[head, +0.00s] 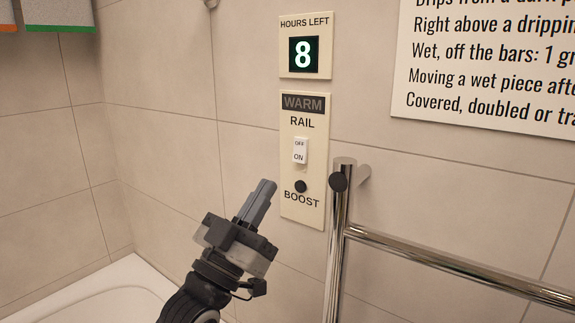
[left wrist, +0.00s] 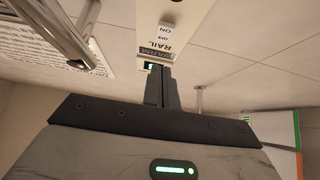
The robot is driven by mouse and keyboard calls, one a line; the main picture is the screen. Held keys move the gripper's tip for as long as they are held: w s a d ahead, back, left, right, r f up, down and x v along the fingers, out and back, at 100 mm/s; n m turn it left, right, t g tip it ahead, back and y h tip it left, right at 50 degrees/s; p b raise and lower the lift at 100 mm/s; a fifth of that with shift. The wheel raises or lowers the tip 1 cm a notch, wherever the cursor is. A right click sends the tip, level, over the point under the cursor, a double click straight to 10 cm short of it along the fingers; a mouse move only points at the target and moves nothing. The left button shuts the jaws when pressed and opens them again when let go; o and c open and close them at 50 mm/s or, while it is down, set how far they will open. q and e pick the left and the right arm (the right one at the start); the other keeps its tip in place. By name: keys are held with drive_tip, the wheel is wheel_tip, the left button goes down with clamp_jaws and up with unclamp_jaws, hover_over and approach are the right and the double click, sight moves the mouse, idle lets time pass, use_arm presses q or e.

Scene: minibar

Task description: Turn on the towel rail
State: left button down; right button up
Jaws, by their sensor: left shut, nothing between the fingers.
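The rail control panel (head: 303,215) is a cream plate on the tiled wall in the head view. It has a dark WARM label (head: 303,103), a white rocker switch (head: 300,150) marked OFF above ON, and a black BOOST button (head: 300,186). I cannot tell which side of the rocker is pressed. The WARM label looks unlit. My left gripper (head: 267,184) is shut and empty, left of the panel and below the rocker's height. In the left wrist view the shut fingers (left wrist: 160,72) point toward the panel, with the rocker (left wrist: 163,29) beyond them. My right gripper is not in view.
The chrome towel rail (head: 450,262) stands just right of the panel. An HOURS LEFT display (head: 303,55) above reads 8. A printed sign (head: 490,60) hangs at upper right.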

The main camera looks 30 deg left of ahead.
sight(299, 154)
use_arm(q)
drive_tip(key=w, duration=0.2)
drive_tip(key=w+r, duration=0.1)
drive_tip(key=w, duration=0.1)
drive_tip(key=w+d+p, duration=0.1)
drive_tip(key=w, duration=0.1)
drive_tip(key=shift+w+r, duration=0.35)
drive_tip(key=shift+w, duration=0.05)
